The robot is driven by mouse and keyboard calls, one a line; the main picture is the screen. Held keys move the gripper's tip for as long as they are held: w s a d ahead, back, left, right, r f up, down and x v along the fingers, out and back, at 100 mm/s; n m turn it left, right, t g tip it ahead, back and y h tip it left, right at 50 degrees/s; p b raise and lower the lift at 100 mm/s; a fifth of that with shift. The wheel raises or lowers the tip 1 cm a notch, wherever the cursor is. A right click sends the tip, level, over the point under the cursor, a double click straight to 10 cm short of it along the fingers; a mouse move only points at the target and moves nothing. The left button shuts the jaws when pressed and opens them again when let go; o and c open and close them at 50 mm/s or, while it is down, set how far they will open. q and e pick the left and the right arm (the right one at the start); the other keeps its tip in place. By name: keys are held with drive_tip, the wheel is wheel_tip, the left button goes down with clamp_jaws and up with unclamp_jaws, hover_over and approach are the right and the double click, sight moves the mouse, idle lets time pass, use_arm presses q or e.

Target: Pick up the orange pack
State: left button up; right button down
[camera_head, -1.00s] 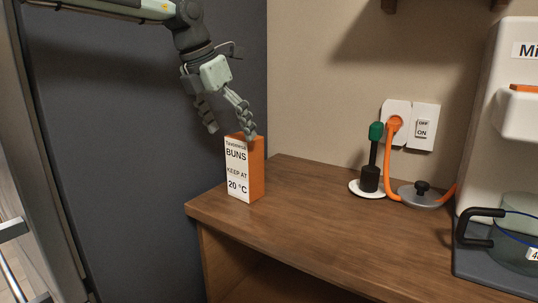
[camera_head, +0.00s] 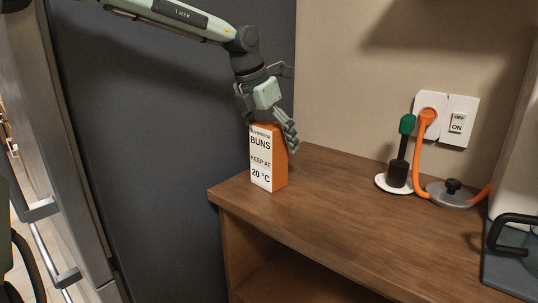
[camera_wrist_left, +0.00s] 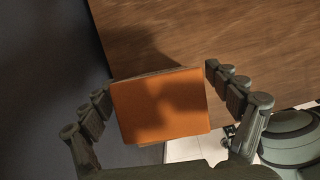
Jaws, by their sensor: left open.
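The orange pack (camera_head: 281,168), with a white front label reading BUNS and KEEP AT 20 °C, stands upright at the left end of the wooden counter. My left gripper (camera_head: 271,130) is at its top, coming down from above. In the left wrist view the orange top of the pack (camera_wrist_left: 160,107) lies between the spread fingers of my left gripper (camera_wrist_left: 160,92). The fingers are open, one on each side of the pack. A narrow gap seems to show on the left; contact on the right is unclear. My right gripper is not in view.
The wooden counter (camera_head: 340,205) is clear to the right of the pack. A green-handled brush (camera_head: 403,150) on a white base, a grey lid (camera_head: 452,193) and an orange cable stand farther right. A dark panel (camera_head: 170,120) rises on the left.

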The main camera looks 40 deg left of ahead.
use_arm(q)
drive_tip(key=shift+c, duration=0.3)
drive_tip(key=c, duration=1.4)
drive_tip(key=shift+c, duration=0.2)
drive_tip(key=shift+r, duration=0.15)
